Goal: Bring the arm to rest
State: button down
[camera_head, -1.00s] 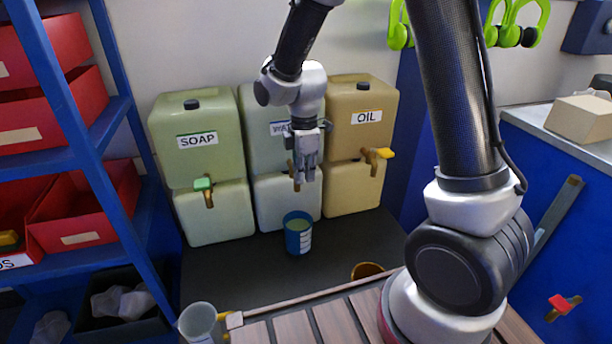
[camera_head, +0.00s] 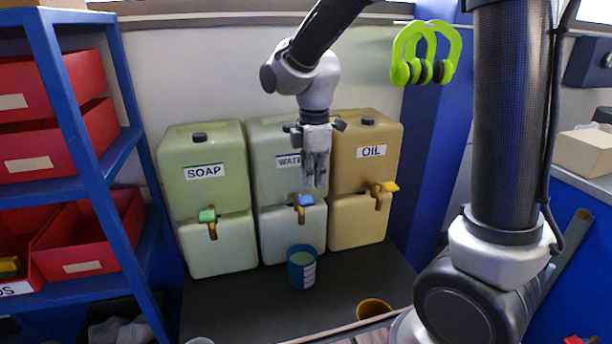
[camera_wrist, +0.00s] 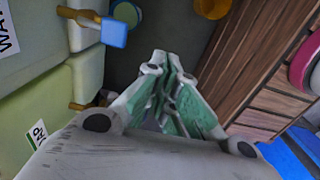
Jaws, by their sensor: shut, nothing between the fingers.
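My gripper (camera_head: 316,172) is shut and empty. In the head view it points down in front of the water container (camera_head: 272,150), above its blue tap (camera_head: 305,200). In the wrist view the fingers of my gripper (camera_wrist: 164,62) meet at the tips. A blue cup (camera_head: 302,268) with a white label stands upright on the dark floor below, apart from the gripper. The blue tap also shows at the upper left of the wrist view (camera_wrist: 114,32).
The soap container (camera_head: 205,230) with a green tap stands left, the oil container (camera_head: 365,215) with a yellow tap right. A brown cup (camera_head: 374,308) is near the front. A blue shelf (camera_head: 85,120) holds red bins at left. Green ear defenders (camera_head: 425,55) hang at the back.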

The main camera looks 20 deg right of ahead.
jog(key=s+d+r+m+t, duration=0.2)
jog(key=s+d+r+m, duration=0.3)
jog(key=s+d+m, duration=0.3)
jog(key=s+d+r+m+t, duration=0.2)
jog(key=s+d+r+m, duration=0.3)
jog(key=s+d+m, duration=0.3)
jog(key=shift+s+d+r+m, duration=0.3)
jog(key=shift+s+m, duration=0.7)
jog(key=shift+s, duration=0.25)
